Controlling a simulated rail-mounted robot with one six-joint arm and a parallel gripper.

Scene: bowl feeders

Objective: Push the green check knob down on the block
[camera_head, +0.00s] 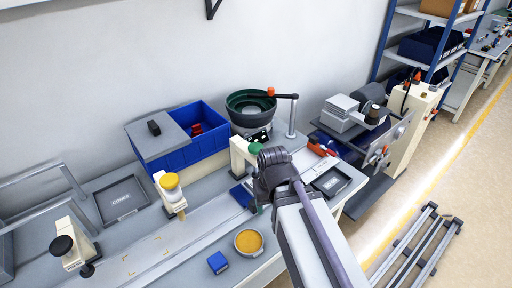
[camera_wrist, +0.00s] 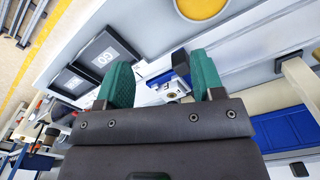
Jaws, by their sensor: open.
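The green check knob (camera_head: 255,149) sits on top of a cream station (camera_head: 240,160) in the head view, just left of my dark wrist. My gripper (camera_wrist: 163,68) is open in the wrist view, with two green fingers spread apart and nothing clearly held between them. A small block with a round brass-coloured part (camera_wrist: 172,95) shows between and beyond the fingers. A dark blue block (camera_head: 241,195) lies at the foot of the station. My wrist hides part of the area there in the head view. I cannot make out the knob in the wrist view.
A yellow-knobbed station (camera_head: 170,183) and a black-knobbed station (camera_head: 66,246) stand to the left. A blue bin (camera_head: 175,155) and a green bowl feeder (camera_head: 250,104) are behind. A bowl of yellow material (camera_head: 249,242) and a blue block (camera_head: 218,262) are near the front.

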